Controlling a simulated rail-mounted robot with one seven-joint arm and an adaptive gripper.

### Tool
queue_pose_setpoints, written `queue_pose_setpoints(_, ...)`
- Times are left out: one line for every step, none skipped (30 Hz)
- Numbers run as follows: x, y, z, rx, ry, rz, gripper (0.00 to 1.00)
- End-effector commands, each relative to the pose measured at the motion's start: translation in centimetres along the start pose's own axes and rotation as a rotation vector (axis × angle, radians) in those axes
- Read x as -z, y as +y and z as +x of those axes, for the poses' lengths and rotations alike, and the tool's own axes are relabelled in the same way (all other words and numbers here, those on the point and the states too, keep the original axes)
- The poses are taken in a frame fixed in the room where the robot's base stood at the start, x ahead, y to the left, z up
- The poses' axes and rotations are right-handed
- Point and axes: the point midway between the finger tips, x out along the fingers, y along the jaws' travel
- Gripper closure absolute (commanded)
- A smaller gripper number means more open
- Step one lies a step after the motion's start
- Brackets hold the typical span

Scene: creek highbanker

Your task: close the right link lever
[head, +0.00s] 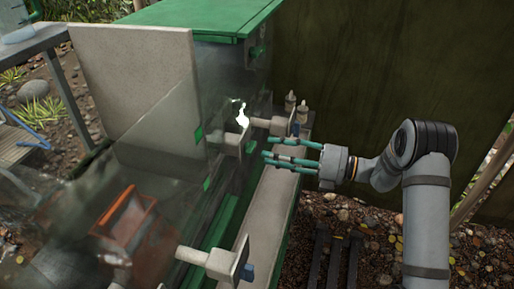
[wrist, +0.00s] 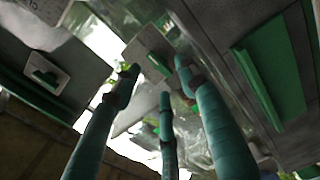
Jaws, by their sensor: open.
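Pale cylindrical handles on square plates show along the machine's side in the head view: a far one (head: 268,122), a middle one (head: 230,140) and a near one (head: 207,258). I cannot tell for sure which is the right link lever. My gripper (head: 268,148) has teal fingers, spread open and empty, pointing left just right of the middle handle. No clear contact shows. In the wrist view the open fingers (wrist: 150,72) reach up toward a grey plate with a green slot (wrist: 147,50); a lever there is not clearly visible.
A grey ledge (head: 267,205) runs along the green machine below my gripper. Small pale bottle-like fittings (head: 290,101) stand behind it. A clear panel (head: 165,130) and an orange box (head: 125,218) are at left. A dark wall (head: 380,70) stands behind my arm.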

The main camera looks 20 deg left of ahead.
Motion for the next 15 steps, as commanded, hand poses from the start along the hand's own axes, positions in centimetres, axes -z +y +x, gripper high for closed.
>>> queue_pose_setpoints(0.1,0.1,1.1,0.0,0.004,0.0,0.58)
queue_pose_setpoints(0.1,0.1,1.6,0.0,0.003,-0.001,0.58)
queue_pose_setpoints(0.1,0.1,2.2,0.0,0.003,-0.001,0.58)
queue_pose_setpoints(0.1,0.1,2.7,0.001,0.003,-0.001,0.58)
queue_pose_setpoints(0.1,0.1,3.1,0.001,0.003,0.0,0.58)
queue_pose_setpoints(0.0,0.1,3.6,0.0,0.001,0.0,0.58)
queue_pose_setpoints(0.0,0.1,4.0,0.0,0.001,0.0,0.58)
queue_pose_setpoints(0.0,0.0,4.2,0.001,0.002,0.0,0.58)
queue_pose_setpoints(0.0,0.0,4.6,0.001,0.001,-0.001,0.58)
queue_pose_setpoints(0.0,0.0,4.8,0.001,0.001,-0.001,0.58)
queue_pose_setpoints(0.0,0.0,4.9,0.001,0.001,-0.002,0.58)
queue_pose_setpoints(0.0,0.0,5.1,0.001,0.001,-0.002,0.58)
queue_pose_setpoints(0.0,0.0,5.2,0.001,0.001,-0.002,0.58)
queue_pose_setpoints(0.0,0.0,5.2,0.001,0.0,-0.002,0.58)
queue_pose_setpoints(0.0,0.0,5.2,0.001,0.0,-0.002,0.58)
